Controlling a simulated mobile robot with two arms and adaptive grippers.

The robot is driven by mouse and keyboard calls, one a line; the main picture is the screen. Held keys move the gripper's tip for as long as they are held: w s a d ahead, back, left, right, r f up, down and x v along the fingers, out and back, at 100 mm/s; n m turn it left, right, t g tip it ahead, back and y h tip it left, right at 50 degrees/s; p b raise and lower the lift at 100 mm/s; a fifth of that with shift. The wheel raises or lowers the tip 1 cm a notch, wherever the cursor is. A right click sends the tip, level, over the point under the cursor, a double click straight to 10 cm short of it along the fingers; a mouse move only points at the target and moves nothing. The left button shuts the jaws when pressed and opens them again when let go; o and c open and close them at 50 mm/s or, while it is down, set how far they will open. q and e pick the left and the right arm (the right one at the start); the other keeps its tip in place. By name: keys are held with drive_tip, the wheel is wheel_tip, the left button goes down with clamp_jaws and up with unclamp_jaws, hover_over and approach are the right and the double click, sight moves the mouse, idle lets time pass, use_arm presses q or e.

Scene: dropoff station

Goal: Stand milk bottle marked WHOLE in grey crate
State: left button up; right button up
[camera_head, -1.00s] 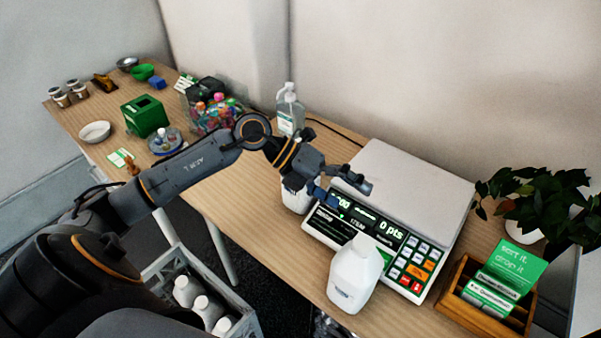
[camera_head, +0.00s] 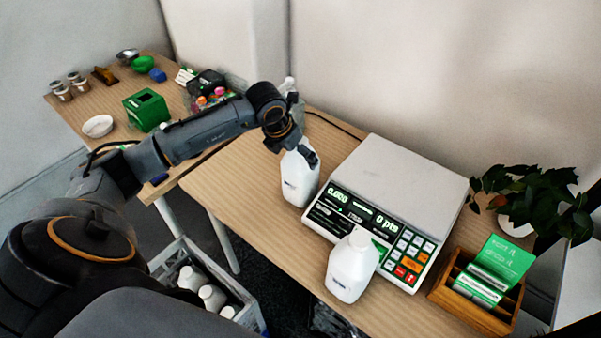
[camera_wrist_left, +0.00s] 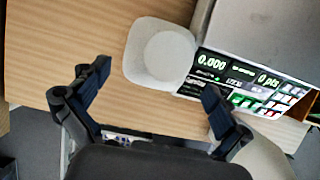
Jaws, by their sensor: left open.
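A white milk bottle (camera_head: 298,181) stands upright on the table, left of the scale; it also shows in the left wrist view (camera_wrist_left: 160,52). A second white bottle (camera_head: 351,268) stands at the table's front edge before the scale, partly visible in the left wrist view (camera_wrist_left: 264,157). Their labels are too small to read, so I cannot tell which is WHOLE. My left gripper (camera_head: 303,150) is open and empty near the top of the first bottle, its fingers (camera_wrist_left: 152,104) apart. The grey crate (camera_head: 225,277) is low beside the table, with several white bottles inside. My right gripper is not in view.
The scale (camera_head: 412,180) reads 0.000 and its plate is bare. A wooden card holder (camera_head: 470,305) and a plant (camera_head: 525,195) stand at right. A pump bottle (camera_head: 290,88), partly hidden, stands behind my arm. A green box (camera_head: 147,110) and a white bowl (camera_head: 98,126) are far left.

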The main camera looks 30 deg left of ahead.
sight(300, 183)
use_arm(q)
drive_tip(key=shift+w+f+p, duration=0.25)
drive_tip(key=shift+f+p, duration=0.15)
drive_tip(key=shift+f, duration=0.15)
drive_tip(key=p+x, duration=0.1)
drive_tip(key=x, duration=0.3)
drive_tip(key=shift+w+a+f, duration=0.1)
drive_tip(key=c, duration=1)
drive_tip(key=shift+c, duration=0.2)
